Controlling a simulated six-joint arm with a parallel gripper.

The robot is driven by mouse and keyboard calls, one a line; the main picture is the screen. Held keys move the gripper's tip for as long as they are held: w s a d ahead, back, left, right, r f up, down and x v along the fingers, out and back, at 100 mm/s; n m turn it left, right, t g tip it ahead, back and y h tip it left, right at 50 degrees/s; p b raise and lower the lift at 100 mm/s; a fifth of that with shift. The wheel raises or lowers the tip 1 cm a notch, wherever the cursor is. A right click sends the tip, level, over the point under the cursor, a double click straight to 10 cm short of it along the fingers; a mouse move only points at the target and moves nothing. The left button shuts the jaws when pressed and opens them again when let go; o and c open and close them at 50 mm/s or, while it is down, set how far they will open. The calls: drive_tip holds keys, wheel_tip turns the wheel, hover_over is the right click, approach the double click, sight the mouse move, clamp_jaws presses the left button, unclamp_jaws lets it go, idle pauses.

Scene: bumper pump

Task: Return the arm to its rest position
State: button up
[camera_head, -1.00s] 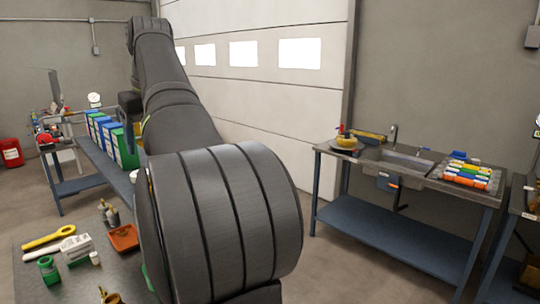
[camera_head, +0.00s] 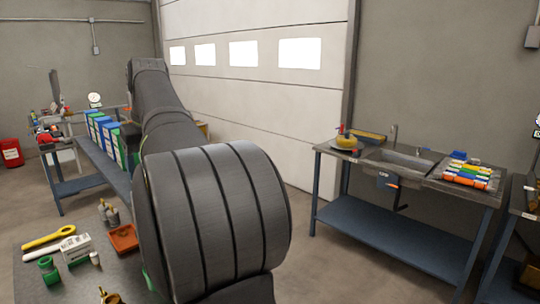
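My dark grey arm fills the middle of the head view, with a large ribbed joint in front and the upper links reaching back toward the left. My gripper is not in view; the arm itself seems to hide it or it lies outside the picture. I cannot tell whether it holds anything.
A near table (camera_head: 30,285) at lower left holds a yellow wrench (camera_head: 48,237), an orange tray (camera_head: 124,239) and a green part (camera_head: 48,270). Blue and green boxes (camera_head: 107,140) stand on the bench behind. A sink bench (camera_head: 405,185) stands at right, with open floor between.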

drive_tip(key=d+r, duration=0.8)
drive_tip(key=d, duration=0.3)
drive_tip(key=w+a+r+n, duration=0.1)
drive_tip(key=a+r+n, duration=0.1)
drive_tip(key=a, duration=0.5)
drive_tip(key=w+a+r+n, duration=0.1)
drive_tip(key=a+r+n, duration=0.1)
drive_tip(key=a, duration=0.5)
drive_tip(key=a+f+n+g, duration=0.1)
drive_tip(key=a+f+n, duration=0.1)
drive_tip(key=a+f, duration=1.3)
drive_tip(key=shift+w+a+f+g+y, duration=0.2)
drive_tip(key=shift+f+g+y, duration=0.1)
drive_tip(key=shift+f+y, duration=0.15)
